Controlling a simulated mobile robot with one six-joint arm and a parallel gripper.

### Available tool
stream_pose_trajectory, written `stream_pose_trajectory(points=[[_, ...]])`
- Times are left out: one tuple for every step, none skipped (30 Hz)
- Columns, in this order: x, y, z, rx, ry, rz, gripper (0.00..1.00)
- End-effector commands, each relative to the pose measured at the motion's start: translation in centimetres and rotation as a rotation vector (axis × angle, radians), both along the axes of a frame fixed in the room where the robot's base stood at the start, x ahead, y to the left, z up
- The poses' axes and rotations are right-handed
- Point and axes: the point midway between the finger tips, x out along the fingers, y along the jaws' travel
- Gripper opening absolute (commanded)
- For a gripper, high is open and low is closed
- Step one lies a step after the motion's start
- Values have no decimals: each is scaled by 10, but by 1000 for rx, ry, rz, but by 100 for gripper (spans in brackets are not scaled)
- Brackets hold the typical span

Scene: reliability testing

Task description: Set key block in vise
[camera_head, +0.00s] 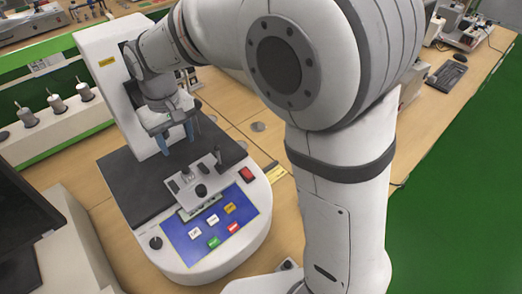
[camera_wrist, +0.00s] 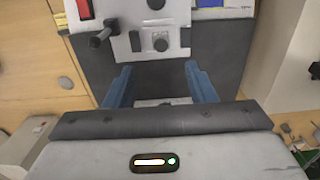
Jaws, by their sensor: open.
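A light metal fixture with dark knobs (camera_head: 209,177), which looks like the vise, sits at the front of the dark platform; it also shows at the top of the wrist view (camera_wrist: 147,42). My gripper (camera_head: 174,139) is above the platform, behind the fixture in the head view. Its two blue fingers (camera_wrist: 160,75) are spread wide in the wrist view, with dark platform showing between them. A small pale piece (camera_wrist: 162,102) shows low between the fingers, partly hidden by my gripper's body; I cannot tell whether it is the key block. No key block is clearly seen elsewhere.
The white machine's upright column (camera_head: 115,75) stands close behind my gripper. The dark platform (camera_head: 130,185) is bare at left. A dark monitor (camera_head: 25,215) stands left.

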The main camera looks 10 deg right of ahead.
Motion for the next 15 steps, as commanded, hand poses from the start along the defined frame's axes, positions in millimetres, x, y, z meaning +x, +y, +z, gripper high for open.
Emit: stream_pose_trajectory(points=[[0,-6,2,3,-4,-9,50],[0,-11,4,5,-8,-18,50],[-1,-21,9,11,-17,-33,50],[-2,-32,12,15,-25,-49,50],[-4,-43,16,21,-34,-68,50],[-8,-62,22,29,-49,-97,50],[-11,-77,27,35,-61,-122,50],[-16,-93,31,41,-75,-149,50],[-24,-114,36,50,-95,-184,50],[-30,-130,39,55,-109,-211,50],[-37,-145,41,59,-124,-238,50],[-48,-164,43,65,-144,-275,50],[-56,-177,44,69,-159,-302,50],[-65,-190,44,72,-174,-328,50],[-76,-205,44,76,-194,-360,50]])
